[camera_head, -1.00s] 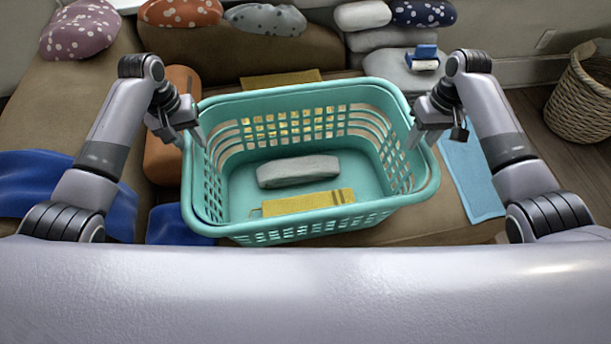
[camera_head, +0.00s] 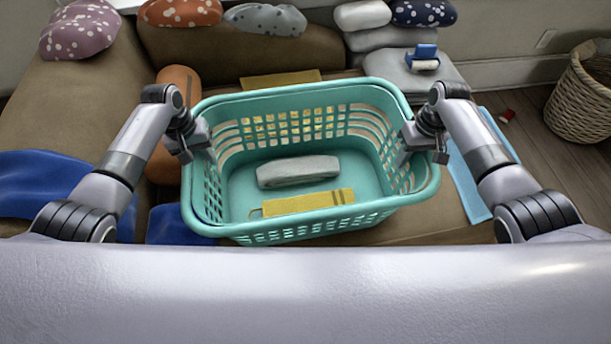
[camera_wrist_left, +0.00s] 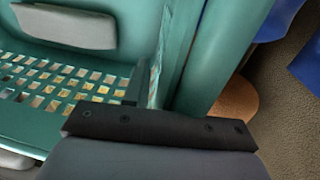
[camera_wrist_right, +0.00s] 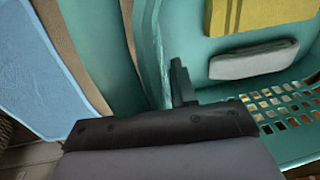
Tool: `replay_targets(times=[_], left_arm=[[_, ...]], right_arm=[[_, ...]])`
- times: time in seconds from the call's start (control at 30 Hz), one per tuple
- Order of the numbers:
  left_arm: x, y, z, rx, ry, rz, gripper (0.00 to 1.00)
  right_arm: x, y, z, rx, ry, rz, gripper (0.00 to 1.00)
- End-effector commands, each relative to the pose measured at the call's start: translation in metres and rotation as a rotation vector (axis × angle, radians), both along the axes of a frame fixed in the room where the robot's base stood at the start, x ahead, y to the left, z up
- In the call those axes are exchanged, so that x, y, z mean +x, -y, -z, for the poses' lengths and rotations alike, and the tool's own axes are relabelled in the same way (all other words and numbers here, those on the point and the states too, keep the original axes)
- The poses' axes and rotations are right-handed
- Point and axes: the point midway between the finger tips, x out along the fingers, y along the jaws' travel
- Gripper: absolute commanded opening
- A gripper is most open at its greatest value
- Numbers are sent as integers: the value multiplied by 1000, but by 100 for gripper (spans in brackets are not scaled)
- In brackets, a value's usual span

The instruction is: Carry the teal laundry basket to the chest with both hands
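The teal laundry basket (camera_head: 300,228) stands upright on a brown cushioned seat, with a grey folded cloth (camera_head: 298,171) and a yellow cloth (camera_head: 305,202) inside. My left gripper (camera_head: 197,150) is at the basket's left rim. In the left wrist view, a dark fingertip (camera_wrist_left: 137,84) shows inside the basket by its wall. My right gripper (camera_head: 408,150) is at the right rim. In the right wrist view, a dark finger (camera_wrist_right: 181,84) shows inside the basket by that wall. The opposite fingers are hidden, so a grip cannot be confirmed. I cannot identify a chest.
Spotted cushions (camera_head: 180,12) and grey cushions (camera_head: 385,40) line the back. A blue-and-white roller (camera_head: 424,58) lies on one. A light blue cloth (camera_head: 470,185) is right of the basket, dark blue cloth (camera_head: 45,175) left. A wicker basket (camera_head: 582,95) stands on the floor at right.

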Motion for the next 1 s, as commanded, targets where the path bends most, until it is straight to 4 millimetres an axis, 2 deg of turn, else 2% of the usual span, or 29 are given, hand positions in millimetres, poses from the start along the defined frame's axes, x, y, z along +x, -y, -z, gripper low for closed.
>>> replay_targets(times=[0.03, 0.07, 1.0], left_arm=[[0, 0, 0, 0, 0, 0, 9], [0, 0, 0, 0, 0, 0, 0], [0, 0, -1, 0, 0, 0, 0]], right_arm=[[0, 0, 0, 0, 0, 0, 9], [0, 0, 0, 0, 0, 0, 0], [0, 0, 0, 0, 0, 0, 0]])
